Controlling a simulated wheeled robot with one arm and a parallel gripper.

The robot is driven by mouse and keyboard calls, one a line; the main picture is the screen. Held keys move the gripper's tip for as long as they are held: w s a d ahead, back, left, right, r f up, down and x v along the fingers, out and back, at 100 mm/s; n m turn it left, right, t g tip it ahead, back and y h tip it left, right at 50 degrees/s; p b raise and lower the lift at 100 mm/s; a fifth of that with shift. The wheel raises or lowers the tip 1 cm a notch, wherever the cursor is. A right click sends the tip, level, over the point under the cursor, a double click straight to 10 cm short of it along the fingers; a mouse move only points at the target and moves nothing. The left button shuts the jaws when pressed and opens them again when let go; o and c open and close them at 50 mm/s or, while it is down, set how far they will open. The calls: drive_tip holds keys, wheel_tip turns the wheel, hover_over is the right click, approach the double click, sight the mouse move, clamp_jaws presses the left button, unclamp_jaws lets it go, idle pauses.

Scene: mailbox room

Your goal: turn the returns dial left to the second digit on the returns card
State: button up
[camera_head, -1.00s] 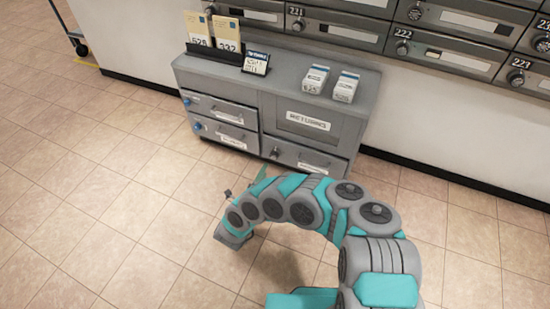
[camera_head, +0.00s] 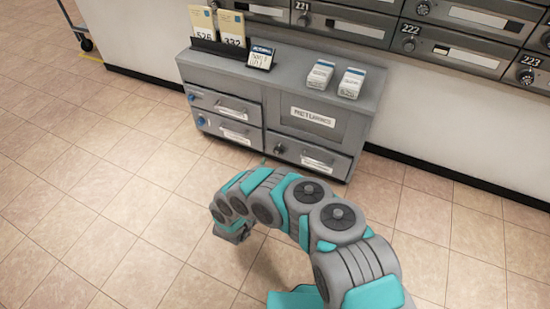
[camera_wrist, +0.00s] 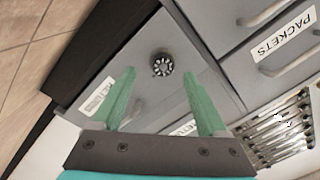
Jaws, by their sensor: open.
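The dark returns dial (camera_head: 279,148) sits at the left of the lower right drawer, under the panel labelled RETURNS (camera_head: 313,116). In the wrist view the round dial (camera_wrist: 161,64) has pale marks around it. The small blue-topped card (camera_head: 259,58), perhaps the returns card, stands on the cabinet top; its writing is too small to read. My gripper (camera_wrist: 163,100) is open and empty, its two green fingers pointing toward the dial face. The dial shows beyond the fingertips, between their lines, apparently not touched. In the head view my arm hides most of the gripper.
The grey cabinet (camera_head: 279,92) stands against the wall. A drawer labelled PACKETS (camera_wrist: 283,35) lies beside the dial. Cards marked 526 (camera_head: 203,28) and 332 (camera_head: 232,30) stand in a dark rack. Two small boxes (camera_head: 336,77) are on top.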

sight(277, 153)
drive_tip(key=shift+w+d+r+n+h+b, duration=0.1)
drive_tip(key=shift+w+d+r+n+b, duration=0.25)
drive_tip(key=shift+w+n, duration=0.7)
drive_tip(key=shift+w+d+r+n+h+b, duration=0.15)
drive_tip(key=shift+w+d+n, duration=0.25)
drive_tip(key=shift+w+n, duration=0.65)
drive_tip(key=shift+w+d+r+n+h+b, duration=0.15)
drive_tip(key=shift+w+d+r+n, duration=0.2)
drive_tip(key=shift+w+n, duration=0.7)
drive_tip(key=shift+s+f+n, duration=0.1)
drive_tip(key=shift+s+n, duration=0.15)
drive_tip(key=shift+s, duration=0.1)
drive_tip(key=shift+c, duration=0.2)
clamp_jaws()
